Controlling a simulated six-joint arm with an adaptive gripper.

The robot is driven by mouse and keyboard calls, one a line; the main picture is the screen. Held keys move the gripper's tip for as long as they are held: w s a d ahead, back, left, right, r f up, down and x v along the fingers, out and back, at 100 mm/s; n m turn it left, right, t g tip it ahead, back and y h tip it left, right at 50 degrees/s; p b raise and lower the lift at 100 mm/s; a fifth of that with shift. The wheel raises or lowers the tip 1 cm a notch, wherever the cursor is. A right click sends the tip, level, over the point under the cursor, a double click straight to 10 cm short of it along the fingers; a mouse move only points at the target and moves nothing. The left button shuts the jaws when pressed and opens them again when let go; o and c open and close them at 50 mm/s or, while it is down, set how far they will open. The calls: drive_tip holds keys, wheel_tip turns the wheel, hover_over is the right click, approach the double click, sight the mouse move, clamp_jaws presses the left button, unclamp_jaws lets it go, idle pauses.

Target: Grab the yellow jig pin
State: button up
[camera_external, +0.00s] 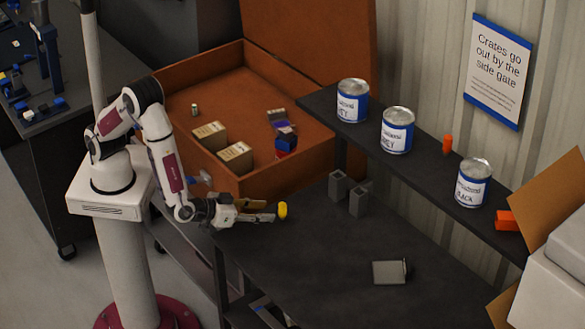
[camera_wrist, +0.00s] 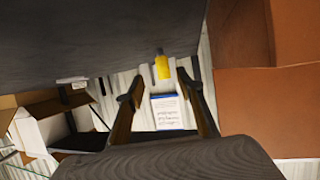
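The yellow jig pin (camera_external: 283,210) is at the left end of the dark bench top, just off the fingertips of my gripper (camera_external: 268,210). In the wrist view the yellow jig pin (camera_wrist: 162,68) shows small, with a dark tip, ahead of and roughly between the two spread fingers of my gripper (camera_wrist: 160,92). The fingers are open with nothing between them. A gap seems to lie between fingertips and pin; I cannot tell its exact size.
Grey blocks (camera_external: 357,200) stand behind the pin. A grey flat piece (camera_external: 389,273) lies farther right. A raised shelf (camera_external: 421,158) holds paint cans (camera_external: 397,130) and an orange item (camera_external: 447,144). An orange-brown crate (camera_external: 215,95) sits behind my arm. The bench middle is clear.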

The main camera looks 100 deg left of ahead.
sight(282, 210)
drive_tip(key=shift+a, duration=0.1)
idle(0.3)
drive_tip(key=shift+x, duration=1.25)
drive_tip(key=shift+w+a, duration=0.1)
drive_tip(key=shift+x, duration=2.5)
drive_tip(key=shift+a+r, duration=0.1)
drive_tip(key=shift+a, duration=0.1)
clamp_jaws()
